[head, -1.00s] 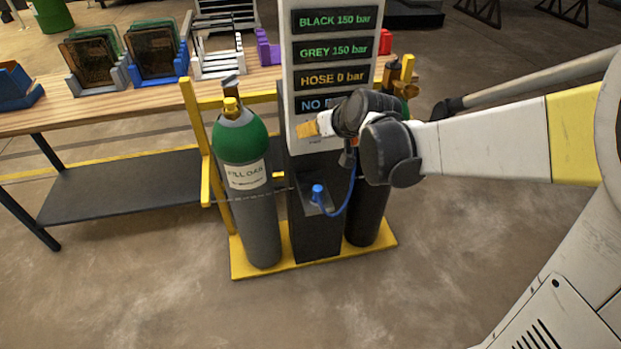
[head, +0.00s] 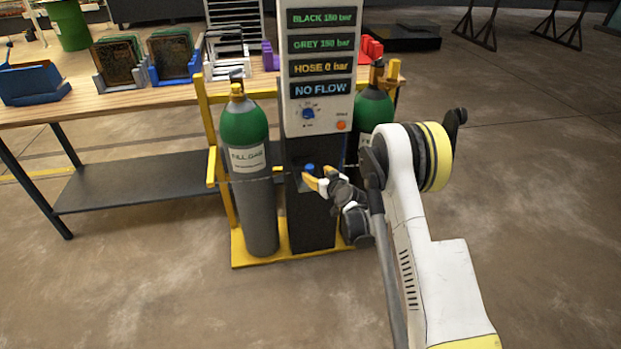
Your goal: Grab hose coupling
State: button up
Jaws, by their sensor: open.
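The blue hose coupling (head: 309,168) sits on the dark front of the gas station's column, below the display panel. Only its top shows clearly. My gripper (head: 318,176) is open, with its yellow fingertips close to the coupling, at its lower right. I cannot tell whether the fingers touch it or stand around it.
The display panel (head: 318,65) reads "HOSE 0 bar" and "NO FLOW", with a blue knob (head: 308,113) below. A green-topped grey cylinder (head: 252,190) stands left; another green-topped cylinder (head: 374,108) stands right, partly hidden. The workbench (head: 120,102) is behind left. Floor at right is clear.

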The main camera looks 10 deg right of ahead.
aim_at(311, 171)
jog(key=shift+x, duration=1.2)
jog(key=b+x, duration=0.1)
jog(key=x, duration=0.1)
jog(key=b+x, duration=0.2)
jog(key=shift+f, duration=0.45)
jog(key=shift+w, duration=0.55)
grip_shut()
